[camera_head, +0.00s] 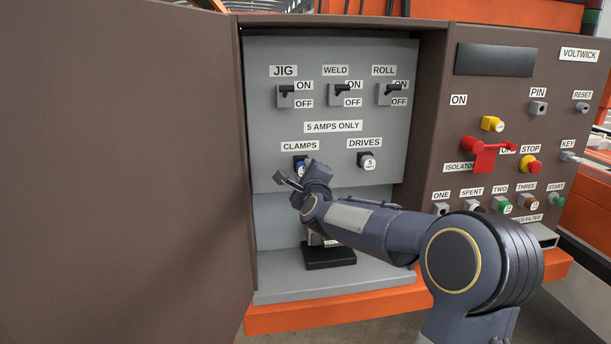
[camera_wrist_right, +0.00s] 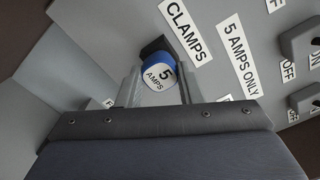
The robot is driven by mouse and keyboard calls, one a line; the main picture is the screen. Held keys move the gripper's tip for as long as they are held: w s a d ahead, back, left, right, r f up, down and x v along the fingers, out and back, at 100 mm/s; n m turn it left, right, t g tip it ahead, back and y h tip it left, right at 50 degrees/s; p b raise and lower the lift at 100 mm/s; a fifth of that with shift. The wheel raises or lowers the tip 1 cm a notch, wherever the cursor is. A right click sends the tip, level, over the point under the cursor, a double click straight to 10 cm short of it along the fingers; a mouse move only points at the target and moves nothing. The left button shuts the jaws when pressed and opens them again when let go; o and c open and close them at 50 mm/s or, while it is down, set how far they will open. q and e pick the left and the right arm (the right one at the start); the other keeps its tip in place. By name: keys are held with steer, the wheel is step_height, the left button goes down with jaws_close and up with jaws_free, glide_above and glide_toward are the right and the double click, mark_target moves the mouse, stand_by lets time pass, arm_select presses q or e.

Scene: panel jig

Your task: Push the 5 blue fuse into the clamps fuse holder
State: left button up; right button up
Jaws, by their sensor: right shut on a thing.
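The blue fuse (camera_wrist_right: 158,74) has a white end marked "5 AMPS" and sits between the fingers of my right gripper (camera_wrist_right: 155,88) in the right wrist view. The black clamps fuse holder (camera_wrist_right: 157,46) is directly behind the fuse, under the CLAMPS label (camera_wrist_right: 185,32). The fuse is at the holder's mouth; how deep it sits I cannot tell. In the head view my right gripper (camera_head: 290,182) is at the clamps holder (camera_head: 299,160), with a bit of blue showing there. My left gripper is not in view.
The drives holder (camera_head: 367,160) with a fuse marked 5 is to the right. Three switches (camera_head: 338,96) are above. The open brown door (camera_head: 130,170) fills the left side. A black block (camera_head: 329,256) stands on the cabinet floor. A control panel (camera_head: 510,130) is at right.

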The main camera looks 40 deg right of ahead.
steer(key=shift+w+d, duration=0.35)
steer(key=shift+w, duration=0.3)
steer(key=o, duration=1.1)
steer(key=shift+o, duration=0.2)
steer(key=v, duration=0.7)
steer(key=shift+s, duration=0.35)
steer(key=shift+a, duration=0.15)
